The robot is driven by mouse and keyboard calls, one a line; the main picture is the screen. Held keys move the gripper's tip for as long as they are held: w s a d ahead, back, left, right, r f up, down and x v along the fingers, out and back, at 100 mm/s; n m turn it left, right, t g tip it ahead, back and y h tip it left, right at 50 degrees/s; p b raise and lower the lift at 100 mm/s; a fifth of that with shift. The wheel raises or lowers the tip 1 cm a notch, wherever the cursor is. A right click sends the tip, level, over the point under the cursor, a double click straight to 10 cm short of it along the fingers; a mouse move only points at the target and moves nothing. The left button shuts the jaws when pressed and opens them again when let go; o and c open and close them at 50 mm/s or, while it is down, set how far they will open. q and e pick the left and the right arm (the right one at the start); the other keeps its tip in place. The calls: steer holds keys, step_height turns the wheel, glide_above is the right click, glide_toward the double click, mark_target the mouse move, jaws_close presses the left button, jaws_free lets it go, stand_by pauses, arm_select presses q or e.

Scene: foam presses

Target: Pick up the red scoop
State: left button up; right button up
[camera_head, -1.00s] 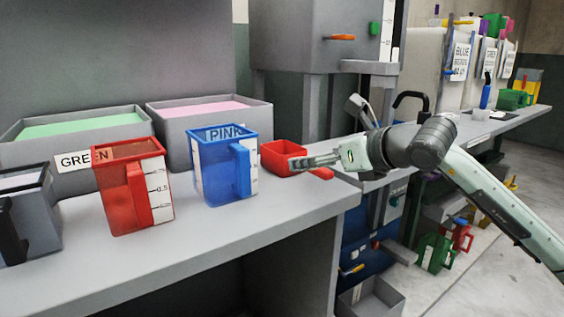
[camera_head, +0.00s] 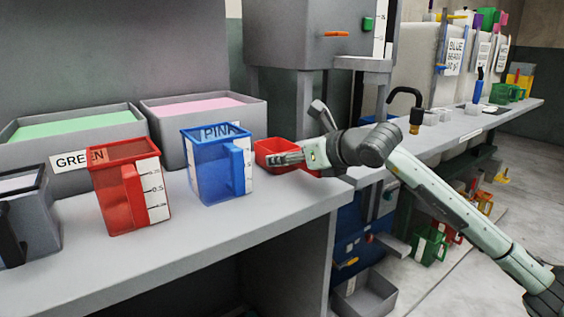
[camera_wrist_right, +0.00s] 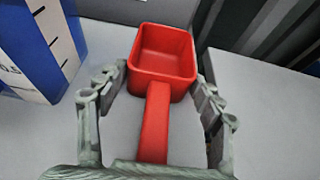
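The red scoop (camera_head: 272,148) lies on the grey bench in the head view, just right of the blue pitcher (camera_head: 221,168). In the right wrist view the scoop's square bowl (camera_wrist_right: 163,58) faces up, and its handle runs back toward my palm. My right gripper (camera_wrist_right: 158,85) is open, with one finger on each side of the scoop and a visible gap to the handle on both sides. It also shows in the head view (camera_head: 296,157), where it partly hides the scoop's handle. My left gripper is not in view.
A red pitcher (camera_head: 130,190) and a dark grey pitcher (camera_head: 28,215) stand farther left on the bench. Bins of green beads (camera_head: 75,128) and pink beads (camera_head: 200,110) stand behind. The blue pitcher is close beside my right gripper. The bench's right end is near.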

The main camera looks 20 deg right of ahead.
steer(key=c, duration=0.7)
steer(key=shift+o, duration=0.2)
steer(key=shift+r, duration=0.15)
